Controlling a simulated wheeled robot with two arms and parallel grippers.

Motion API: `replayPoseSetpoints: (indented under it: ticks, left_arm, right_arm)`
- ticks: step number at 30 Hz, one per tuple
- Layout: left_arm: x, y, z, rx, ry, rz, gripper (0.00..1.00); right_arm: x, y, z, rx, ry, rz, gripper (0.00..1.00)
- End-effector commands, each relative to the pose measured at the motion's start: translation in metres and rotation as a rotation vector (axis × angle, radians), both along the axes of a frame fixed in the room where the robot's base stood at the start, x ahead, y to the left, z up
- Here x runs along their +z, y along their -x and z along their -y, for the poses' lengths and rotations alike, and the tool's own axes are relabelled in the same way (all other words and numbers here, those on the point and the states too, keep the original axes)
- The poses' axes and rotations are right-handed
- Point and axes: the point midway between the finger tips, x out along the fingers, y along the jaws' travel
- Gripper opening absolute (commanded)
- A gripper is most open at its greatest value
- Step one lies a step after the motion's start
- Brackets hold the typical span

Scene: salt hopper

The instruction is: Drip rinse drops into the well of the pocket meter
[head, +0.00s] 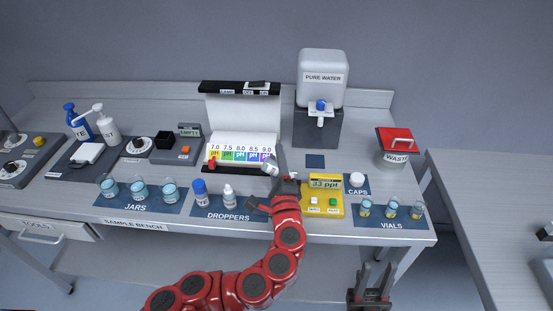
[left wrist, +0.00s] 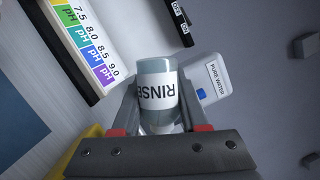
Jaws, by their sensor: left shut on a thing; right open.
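My left gripper (head: 274,174) is shut on the rinse bottle (head: 270,164), which is labelled RINSE in the left wrist view (left wrist: 158,95). The bottle is tilted over, its label upside down in that view; its tip is hidden. The gripper is at the left edge of the yellow pocket meter (head: 336,210), whose display reads about 33 ppt. The meter's well is hard to make out beside the gripper, and I see no drop. My right gripper (head: 372,276) is open and empty, low in front of the bench's front edge.
Two dropper bottles (head: 229,194) stand on the DROPPERS mat to the left. A white cap (head: 357,180) lies on the CAPS mat. Several vials (head: 391,208) and the waste bin (head: 395,158) are right. The pH chart stand (head: 240,108) and pure-water tank (head: 322,85) stand behind.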

Motion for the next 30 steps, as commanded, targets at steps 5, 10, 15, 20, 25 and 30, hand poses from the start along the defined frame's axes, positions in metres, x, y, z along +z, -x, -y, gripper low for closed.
replayPoseSetpoints:
  ticks: [5,10,15,20,25,30]
  left_arm:
    - [0.000,0.000,0.000,0.000,0.002,0.000,0.00]
    - [0.008,0.000,-0.001,0.001,0.213,-0.028,0.00]
    - [0.019,-0.001,0.000,-0.003,0.579,-0.080,0.00]
    - [0.025,0.000,-0.001,-0.002,0.877,-0.124,0.00]
    - [0.032,0.000,-0.001,-0.002,1.167,-0.169,0.00]
    - [0.036,0.000,-0.001,-0.003,1.431,-0.210,0.00]
  right_arm:
    - [0.000,0.000,0.000,0.000,0.000,0.000,0.41]
    - [0.000,0.000,0.000,0.000,0.000,0.000,0.41]
    - [-0.001,0.000,0.000,0.000,0.000,0.000,0.41]
    - [-0.003,0.000,0.000,0.000,0.000,0.000,0.41]
    - [-0.008,0.000,0.000,0.000,0.000,0.000,0.41]
    - [-0.018,0.000,0.000,0.000,0.000,0.000,0.41]
